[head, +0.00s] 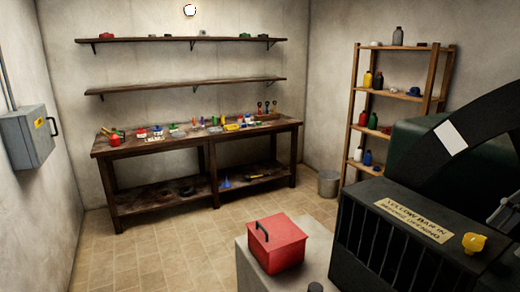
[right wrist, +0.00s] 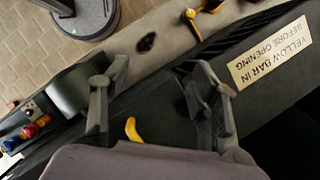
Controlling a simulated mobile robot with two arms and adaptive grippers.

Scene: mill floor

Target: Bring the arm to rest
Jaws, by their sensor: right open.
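My right gripper (right wrist: 158,85) shows in the right wrist view, its two grey fingers wide apart with nothing between their tips. It is over a dark machine surface; how high above it is hard to tell. A small curved yellow piece (right wrist: 132,130) shows between the fingers near the palm, partly cut off by my gripper body. In the head view a grey jointed part at the right edge may be this gripper, but I cannot be sure. My left gripper is in neither view.
The black machine (head: 385,240) bears a label (head: 413,220) and a yellow knob (head: 474,243). A red box (head: 277,243) stands on a grey block left of it. The workbench (head: 250,130) and shelf rack (head: 350,125) are farther back.

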